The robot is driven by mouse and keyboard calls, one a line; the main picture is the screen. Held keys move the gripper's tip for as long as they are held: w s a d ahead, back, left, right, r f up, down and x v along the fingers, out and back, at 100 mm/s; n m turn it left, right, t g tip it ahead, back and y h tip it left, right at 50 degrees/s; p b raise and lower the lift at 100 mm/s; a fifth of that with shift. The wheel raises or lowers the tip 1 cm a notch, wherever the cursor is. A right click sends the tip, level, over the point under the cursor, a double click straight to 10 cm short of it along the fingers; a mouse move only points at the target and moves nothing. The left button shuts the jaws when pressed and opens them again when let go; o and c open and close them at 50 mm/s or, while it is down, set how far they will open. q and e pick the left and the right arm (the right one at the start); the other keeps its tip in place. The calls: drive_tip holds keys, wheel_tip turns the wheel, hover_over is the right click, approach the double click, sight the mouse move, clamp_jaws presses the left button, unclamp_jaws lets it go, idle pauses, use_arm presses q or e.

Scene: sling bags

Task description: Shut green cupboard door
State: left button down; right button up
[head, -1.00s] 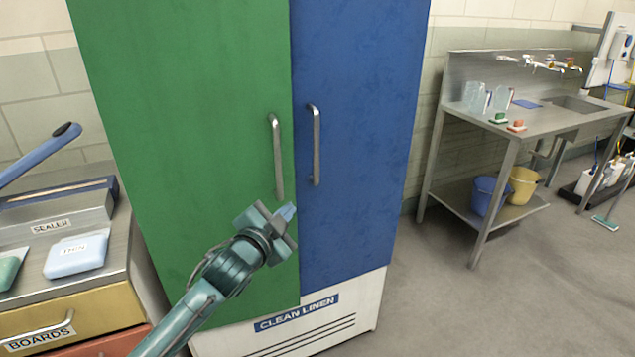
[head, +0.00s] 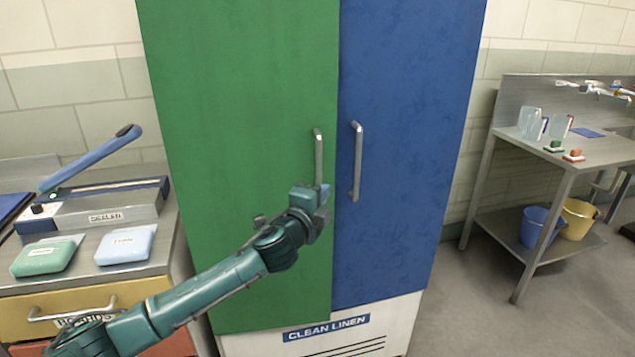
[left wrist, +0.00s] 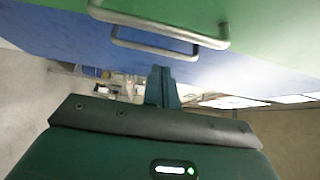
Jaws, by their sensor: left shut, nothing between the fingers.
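The green cupboard door (head: 235,130) stands almost flush beside the blue door (head: 410,130). Its lower edge sits slightly below the blue door's edge, so it looks slightly ajar. The green door's upright metal handle (head: 318,157) is near its right edge. My left gripper (head: 322,193) is shut and empty, in front of the green door at the handle's lower end; whether it touches the door I cannot tell. In the left wrist view the shut fingers (left wrist: 162,86) point toward the gap below the green handle (left wrist: 165,28) and the blue door's handle (left wrist: 155,47). My right gripper is not in view.
The cupboard's white base (head: 400,325) has a "CLEAN LINEN" label (head: 326,328). A counter with a sealer (head: 100,212) and drawers stands close on the left. A steel sink table (head: 580,158) with buckets below is on the right, with clear floor before it.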

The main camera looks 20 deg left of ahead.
sight(317, 178)
use_arm(q)
drive_tip(key=shift+w+a, duration=0.4)
drive_tip(key=shift+w, duration=0.3)
drive_tip(key=shift+w+a, duration=0.45)
drive_tip(key=shift+w, duration=0.2)
drive_tip(key=shift+w+a, duration=0.4)
drive_tip(key=shift+w, duration=0.3)
drive_tip(key=w+y, duration=0.1)
drive_tip(key=w+a+n+y+b, duration=0.1)
drive_tip(key=w, duration=0.1)
drive_tip(key=shift+w+f, duration=0.1)
drive_tip(key=shift+w, duration=0.1)
drive_tip(key=shift+a+r+n, duration=0.2)
drive_tip(key=shift+r+n, duration=0.1)
drive_tip(key=shift+r, duration=0.1)
